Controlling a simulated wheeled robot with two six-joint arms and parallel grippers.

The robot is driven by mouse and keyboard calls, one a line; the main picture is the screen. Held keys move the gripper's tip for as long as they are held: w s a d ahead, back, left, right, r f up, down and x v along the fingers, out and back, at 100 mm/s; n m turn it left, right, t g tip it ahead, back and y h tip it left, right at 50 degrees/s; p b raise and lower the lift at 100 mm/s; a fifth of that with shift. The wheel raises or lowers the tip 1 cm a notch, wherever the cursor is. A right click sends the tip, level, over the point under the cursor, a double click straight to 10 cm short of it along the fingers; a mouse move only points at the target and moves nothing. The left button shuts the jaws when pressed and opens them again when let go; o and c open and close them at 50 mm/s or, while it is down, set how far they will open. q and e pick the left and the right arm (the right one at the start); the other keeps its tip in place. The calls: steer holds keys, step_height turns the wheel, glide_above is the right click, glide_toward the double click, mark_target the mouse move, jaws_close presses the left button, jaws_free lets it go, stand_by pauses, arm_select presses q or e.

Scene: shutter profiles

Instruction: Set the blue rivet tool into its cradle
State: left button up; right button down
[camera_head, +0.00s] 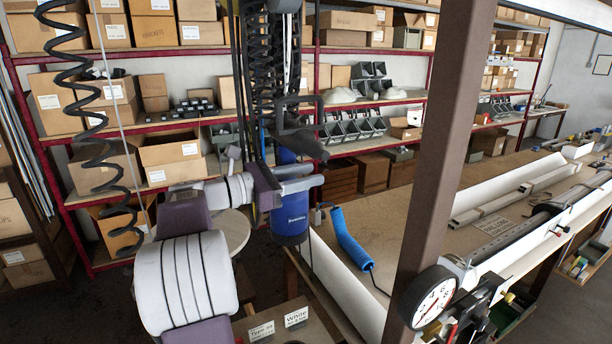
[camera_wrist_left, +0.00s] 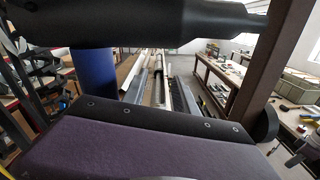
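The blue rivet tool (camera_head: 290,215) hangs upright under black cables and hoses, its black head above its blue body. My left gripper (camera_head: 298,178) is at the tool's neck, just above the blue body, and appears shut on it; the finger contact is partly hidden. In the left wrist view the tool's black head spans the top and its blue body (camera_wrist_left: 93,75) stands upright below, in front of the purple wrist. I cannot make out the cradle in either view. My right gripper is not in view.
A brown post (camera_head: 435,150) with a round gauge (camera_head: 432,297) stands right of the tool. A long workbench (camera_head: 385,210) carries profiles and a blue coiled hose (camera_head: 348,240). Shelves with boxes and bins stand behind. A small table with label cards (camera_head: 262,331) is in front.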

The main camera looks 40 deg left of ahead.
arm_select(q)
steer(key=shift+s, duration=0.1)
steer(key=b+v, duration=0.3)
steer(key=v, duration=0.6)
